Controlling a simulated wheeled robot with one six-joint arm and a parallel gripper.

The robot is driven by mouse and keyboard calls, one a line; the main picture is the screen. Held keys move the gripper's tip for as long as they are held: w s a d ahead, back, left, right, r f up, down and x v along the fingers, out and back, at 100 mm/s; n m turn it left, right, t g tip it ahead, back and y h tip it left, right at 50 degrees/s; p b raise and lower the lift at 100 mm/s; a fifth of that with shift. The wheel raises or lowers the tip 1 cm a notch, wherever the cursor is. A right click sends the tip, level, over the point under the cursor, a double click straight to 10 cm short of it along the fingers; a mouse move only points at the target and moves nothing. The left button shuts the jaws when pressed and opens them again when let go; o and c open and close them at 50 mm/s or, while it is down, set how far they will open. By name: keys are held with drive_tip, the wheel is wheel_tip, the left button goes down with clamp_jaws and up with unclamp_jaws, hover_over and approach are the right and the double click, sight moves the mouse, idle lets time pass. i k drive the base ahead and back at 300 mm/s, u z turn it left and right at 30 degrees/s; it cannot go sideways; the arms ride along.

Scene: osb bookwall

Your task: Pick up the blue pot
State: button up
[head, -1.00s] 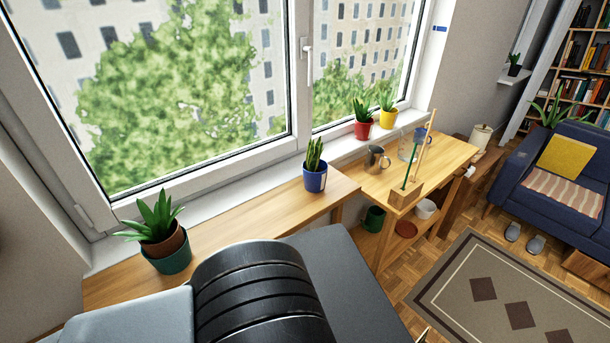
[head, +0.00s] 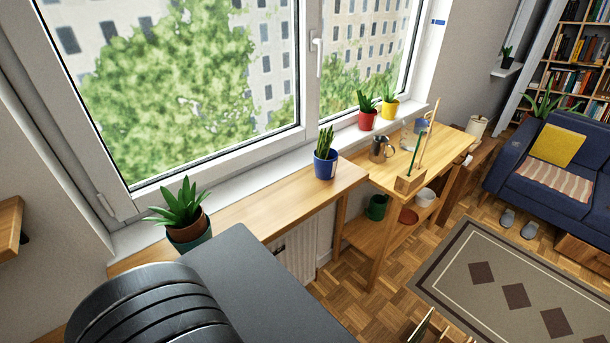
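The blue pot (head: 325,168) holds an upright green plant and stands on the wooden shelf (head: 280,204) below the window, near the shelf's right end. Nothing touches it, and it is fully visible in the head view. A dark ridged part of mine and a flat dark grey surface of mine fill the lower left of the view. My gripper's fingers cannot be made out; at most a small piece shows at the bottom edge, too unclear to tell.
A green pot (head: 190,243) stands left on the shelf. Red (head: 367,120) and yellow (head: 390,108) pots sit on the sill. A wooden cart (head: 385,173) right of the shelf bears a metal jug (head: 380,148) and a stick holder (head: 409,181). The parquet (head: 335,290) is partly clear before a rug (head: 510,285).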

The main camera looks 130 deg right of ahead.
sight(325, 158)
drive_tip(key=i, duration=0.4)
drive_tip(key=z, duration=5.1)
drive_tip(key=i, duration=0.5)
